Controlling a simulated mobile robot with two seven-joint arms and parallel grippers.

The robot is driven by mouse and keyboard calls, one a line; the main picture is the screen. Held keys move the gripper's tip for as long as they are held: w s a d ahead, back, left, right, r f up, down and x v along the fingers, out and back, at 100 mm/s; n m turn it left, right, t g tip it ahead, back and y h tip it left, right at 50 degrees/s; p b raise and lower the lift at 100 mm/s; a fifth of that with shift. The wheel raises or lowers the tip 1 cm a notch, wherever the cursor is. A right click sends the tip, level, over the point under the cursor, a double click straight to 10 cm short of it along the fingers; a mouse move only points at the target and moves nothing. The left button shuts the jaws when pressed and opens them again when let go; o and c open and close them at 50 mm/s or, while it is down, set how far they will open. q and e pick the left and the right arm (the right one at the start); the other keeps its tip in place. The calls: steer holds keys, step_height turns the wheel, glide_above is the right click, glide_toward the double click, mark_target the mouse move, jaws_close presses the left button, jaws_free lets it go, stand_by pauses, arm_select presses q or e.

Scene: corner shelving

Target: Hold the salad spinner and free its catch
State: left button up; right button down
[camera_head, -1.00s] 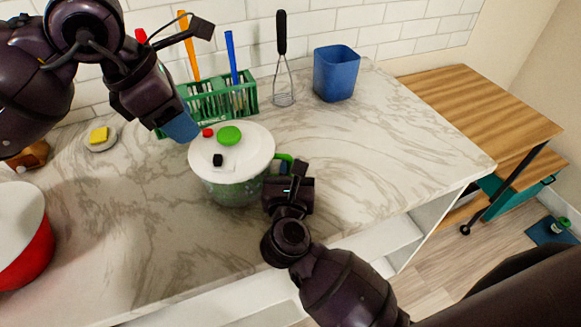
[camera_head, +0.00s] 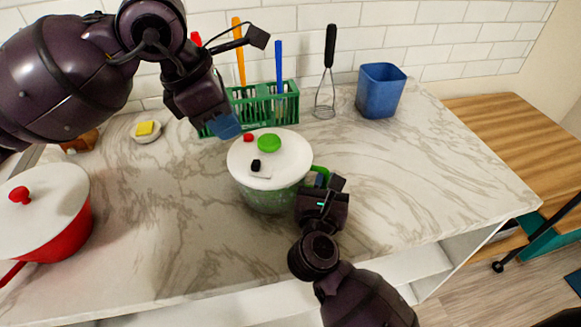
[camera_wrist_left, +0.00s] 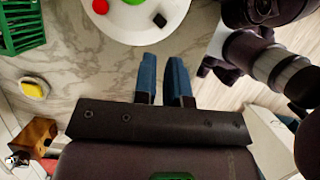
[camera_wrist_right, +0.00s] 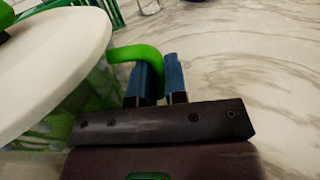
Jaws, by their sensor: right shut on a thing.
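The salad spinner (camera_head: 268,195) stands upright on the counter, a green see-through bowl with a white lid (camera_head: 290,150). The lid carries a green knob (camera_head: 269,143), a red button (camera_head: 248,138) and a small black piece (camera_head: 256,165); I cannot tell which is the catch. My right gripper (camera_wrist_right: 160,75) is shut on the green side handle (camera_wrist_right: 130,54), at the bowl's right. My left gripper (camera_head: 226,125) is above the lid's back left edge, apart from it. Its blue fingers (camera_wrist_left: 162,75) are a little apart with nothing between them.
A green rack (camera_head: 262,105) with upright utensils stands close behind the spinner. A whisk (camera_head: 325,85) and a blue bin (camera_head: 381,90) are at the back right. A red pot (camera_head: 65,235) and a yellow sponge (camera_head: 145,128) are at left. The counter to the right is clear.

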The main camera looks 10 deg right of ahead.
arm_select(q)
steer(key=shift+a+f, duration=0.1)
steer(key=shift+f, duration=0.15)
jaws_close()
steer(key=w+a+f+n+g+h, duration=0.4)
steer(key=w+a+n+g+h, duration=0.1)
steer(key=a+n, duration=0.6)
steer(key=shift+w+n+h, duration=0.4)
steer(key=shift+w+h, duration=0.5)
steer(key=shift+h, duration=0.2)
steer(key=shift+d+f, duration=0.1)
steer(key=shift+d, duration=0.1)
